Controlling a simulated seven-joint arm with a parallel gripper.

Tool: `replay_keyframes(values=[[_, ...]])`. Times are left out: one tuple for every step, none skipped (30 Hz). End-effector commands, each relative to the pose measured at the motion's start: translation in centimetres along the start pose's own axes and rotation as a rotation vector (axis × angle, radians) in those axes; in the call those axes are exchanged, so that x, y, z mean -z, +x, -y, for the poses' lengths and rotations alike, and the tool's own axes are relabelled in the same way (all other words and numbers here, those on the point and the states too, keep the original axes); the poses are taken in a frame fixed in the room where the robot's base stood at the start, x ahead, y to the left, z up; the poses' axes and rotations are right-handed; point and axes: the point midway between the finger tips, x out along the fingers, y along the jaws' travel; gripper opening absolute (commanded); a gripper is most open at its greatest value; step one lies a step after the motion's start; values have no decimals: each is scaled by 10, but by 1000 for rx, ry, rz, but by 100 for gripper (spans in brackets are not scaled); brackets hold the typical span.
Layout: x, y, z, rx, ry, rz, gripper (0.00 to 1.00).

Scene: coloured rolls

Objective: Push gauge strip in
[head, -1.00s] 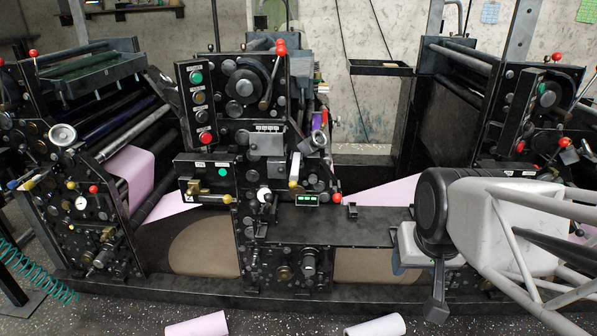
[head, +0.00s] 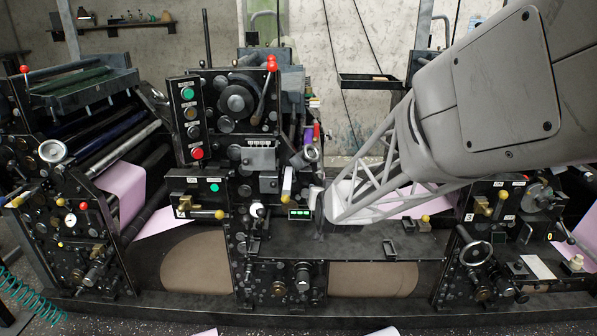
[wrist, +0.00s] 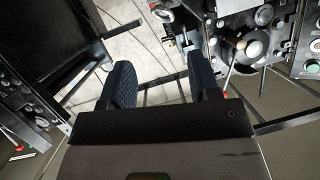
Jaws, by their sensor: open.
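No part is plainly recognisable as the gauge strip. A narrow pale piece with a yellow end (head: 287,184) stands upright on the middle press unit; I cannot tell whether it is the strip. A green-lit display (head: 299,214) sits just below it. My gripper's end shows in the head view beside this display, at its right, small and partly hidden by my own arm. In the wrist view my gripper (wrist: 165,82) has two dark, ribbed fingers well apart, with nothing between them. Whether it touches the press cannot be told.
A button panel (head: 192,120) and a red-knobbed lever (head: 267,83) stand on the middle unit. A flat dark deck (head: 355,246) lies right of it, below my arm. A handwheel (head: 475,253) is at right. Pink web (head: 125,193) runs at left.

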Motion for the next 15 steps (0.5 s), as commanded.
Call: replay_keyframes(values=[[-6, 15, 6, 7, 2, -35, 56], [-8, 22, 9, 11, 5, -63, 56], [-11, 32, 14, 17, 8, -98, 56], [-13, 39, 17, 21, 10, -125, 56], [-16, 46, 20, 25, 12, -151, 56], [-20, 55, 25, 30, 14, -188, 56], [-23, 61, 28, 34, 16, -214, 56], [-26, 67, 32, 38, 18, -242, 56], [-32, 75, 36, 43, 21, -276, 56], [-34, 80, 39, 47, 23, -304, 56], [-40, 85, 42, 50, 25, -330, 56], [-44, 91, 46, 55, 28, -367, 56], [-50, 96, 50, 59, 29, -393, 56], [-54, 100, 53, 63, 31, -420, 56], [-61, 104, 57, 68, 33, -454, 56]])
